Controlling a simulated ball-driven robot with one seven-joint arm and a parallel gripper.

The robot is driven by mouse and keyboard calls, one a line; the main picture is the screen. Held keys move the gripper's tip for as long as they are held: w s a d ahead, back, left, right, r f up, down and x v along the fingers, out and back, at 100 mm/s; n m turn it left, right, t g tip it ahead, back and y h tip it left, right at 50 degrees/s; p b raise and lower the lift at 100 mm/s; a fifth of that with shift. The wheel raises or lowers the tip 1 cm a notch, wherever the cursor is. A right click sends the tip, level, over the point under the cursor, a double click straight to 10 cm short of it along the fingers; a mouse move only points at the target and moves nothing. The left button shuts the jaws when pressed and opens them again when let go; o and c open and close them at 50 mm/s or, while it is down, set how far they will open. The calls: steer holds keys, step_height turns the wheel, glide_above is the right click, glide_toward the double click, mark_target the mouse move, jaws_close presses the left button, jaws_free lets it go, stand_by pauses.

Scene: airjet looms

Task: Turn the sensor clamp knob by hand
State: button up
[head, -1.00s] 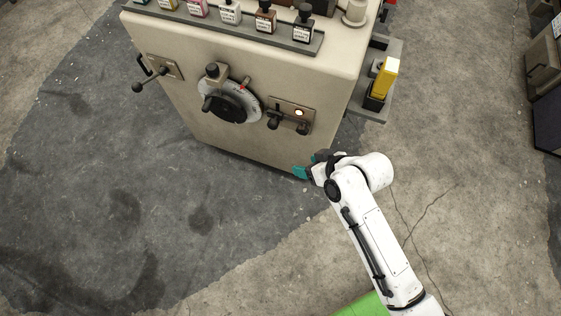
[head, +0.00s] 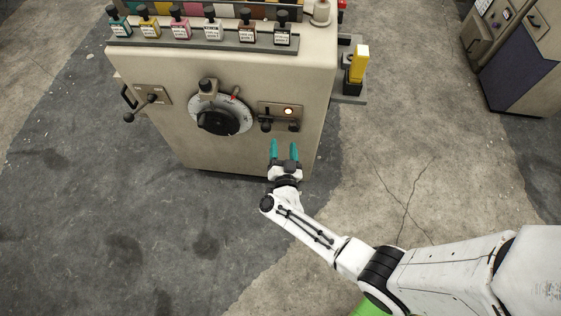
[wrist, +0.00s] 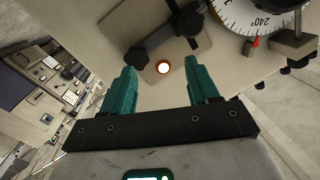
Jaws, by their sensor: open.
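My gripper (head: 284,145) is open and empty in front of the beige machine's (head: 190,150) front face, below the small panel (head: 281,112). Its two teal fingers point up toward that panel. The panel carries a lit round lamp (head: 288,111) and two dark knobs, a left one (head: 266,125) and a right one (head: 294,126). No readable label shows which is the sensor clamp knob. In the wrist view, the lamp (wrist: 163,67) appears between the fingertips, and a dark knob (wrist: 138,59) lies near the left finger. The fingers look apart from both.
A round dial (head: 240,118) with a dark hub sits left of the panel. A crank handle (head: 145,105) is farther left. Several small bottles (head: 212,27) stand on the top ledge. A yellow-topped block (head: 359,65) sits at the right side. Floor around is clear.

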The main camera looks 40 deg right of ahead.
mark_target(294, 129)
steer(key=shift+w+d+f+m+g+h+b, duration=0.25)
steer(key=shift+w+d+g+h+b, duration=0.2)
steer(key=shift+d, duration=0.7)
steer(key=shift+w+d+f+m+g+h+b, duration=0.1)
steer(key=shift+w+d+m+g+h+b, duration=0.35)
steer(key=shift+d, duration=0.75)
steer(key=shift+w+d+f+m+g+h+b, duration=0.1)
steer(key=shift+w+d+f+g+h+b, duration=0.15)
steer(key=shift+d+b, duration=0.65)
steer(key=shift+d+r+p, duration=0.2)
steer(key=shift+r+p, duration=0.05)
steer(key=shift+p, duration=0.25)
steer(key=c, duration=0.8)
steer(key=shift+o, duration=0.2)
steer(key=shift+f, duration=0.1)
